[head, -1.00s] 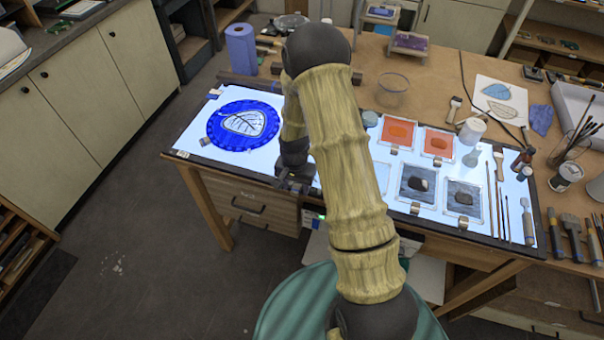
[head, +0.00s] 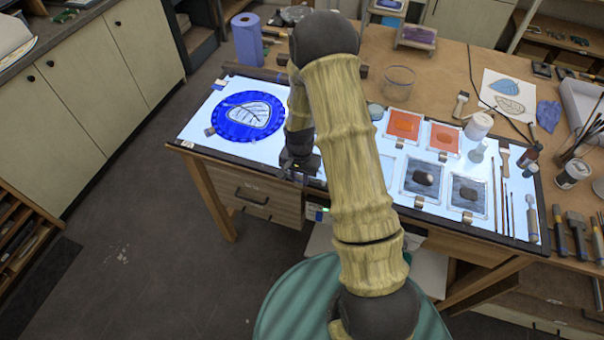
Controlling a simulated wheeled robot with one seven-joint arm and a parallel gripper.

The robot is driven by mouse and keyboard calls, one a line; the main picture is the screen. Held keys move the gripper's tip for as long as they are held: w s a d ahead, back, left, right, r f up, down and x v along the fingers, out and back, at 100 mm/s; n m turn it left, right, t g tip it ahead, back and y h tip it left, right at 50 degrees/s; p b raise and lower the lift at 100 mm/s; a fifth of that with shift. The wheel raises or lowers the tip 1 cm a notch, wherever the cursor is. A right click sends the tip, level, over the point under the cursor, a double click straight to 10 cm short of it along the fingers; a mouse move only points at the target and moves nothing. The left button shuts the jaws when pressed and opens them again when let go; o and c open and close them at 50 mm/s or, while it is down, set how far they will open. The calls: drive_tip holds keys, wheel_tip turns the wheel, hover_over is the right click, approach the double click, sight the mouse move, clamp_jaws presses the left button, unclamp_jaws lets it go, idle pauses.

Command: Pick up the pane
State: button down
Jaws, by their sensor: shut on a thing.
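My gripper (head: 299,172) is at the front edge of the light table, right of a round blue glass piece with a leaf drawing (head: 248,117). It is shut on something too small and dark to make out. Several square panes in clear frames with clips lie right of my arm. A pale pane (head: 387,168) lies partly hidden behind my arm. I cannot tell which pane is meant.
A blue paper roll (head: 247,40) stands at the back left.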

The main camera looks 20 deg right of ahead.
wheel_tip(320, 180, up, 10)
drive_tip(key=b, duration=0.3)
drive_tip(key=shift+f, duration=0.1)
idle(0.5)
drive_tip(key=w+f+n, duration=0.1)
drive_tip(key=w, duration=0.1)
drive_tip(key=w+f+n+b, duration=0.1)
drive_tip(key=w, duration=0.1)
drive_tip(key=w+f+n, duration=0.1)
drive_tip(key=w+f, duration=0.1)
drive_tip(key=shift+w+a+n, duration=0.15)
drive_tip(key=shift+a+n, duration=0.05)
drive_tip(key=shift+n, duration=0.2)
drive_tip(key=shift+r, duration=0.15)
drive_tip(key=shift+a, duration=0.1)
